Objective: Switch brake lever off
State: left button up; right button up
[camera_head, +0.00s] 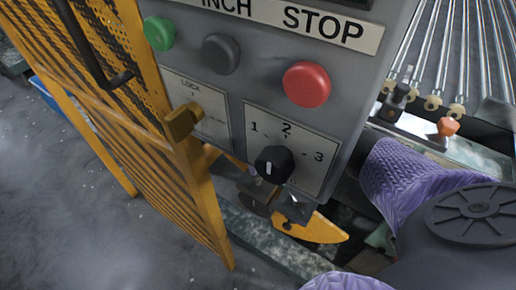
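No part in view is marked as the brake lever, and I cannot tell for sure which part it is. A small lever with an orange knob (447,127) stands at the right, beside the metal rods. A flat yellow piece (318,230) sticks out below the grey control panel (225,95), near dark metal parts that I cannot make out clearly. My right arm, in a purple quilted sleeve, comes in from the lower right and reaches close to the panel's right edge. Neither gripper can be made out; the right one may be hidden by the panel.
The panel carries a green button (159,33), a black button (221,54), a red stop button (306,84) and a black three-position knob (273,164). A yellow mesh guard (125,130) stands at the left. Metal rods (460,50) fill the upper right. Grey floor is clear at lower left.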

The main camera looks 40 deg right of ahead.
aim_at(381, 253)
jog(key=k, duration=1)
